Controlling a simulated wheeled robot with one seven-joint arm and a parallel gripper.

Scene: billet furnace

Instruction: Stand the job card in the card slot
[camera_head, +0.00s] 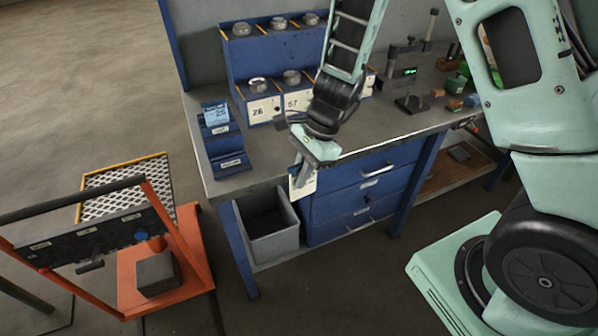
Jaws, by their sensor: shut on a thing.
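My gripper (305,172) points down in front of the bench's front edge and is shut on a pale card (303,188), which I take for the job card. The card hangs upright, with the fingers hiding part of it, in front of the blue drawers. A blue stepped rack (226,146) with labelled slots stands on the left end of the bench, left of and apart from my gripper. Which slot is the card slot I cannot tell for sure.
The grey bench top (260,160) has free room beside the rack. A blue shelf (273,50) with metal cups and numbered cards stands at the back. A grey bin (268,226) sits below. An orange cart (190,250) with a dark block stands at the left.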

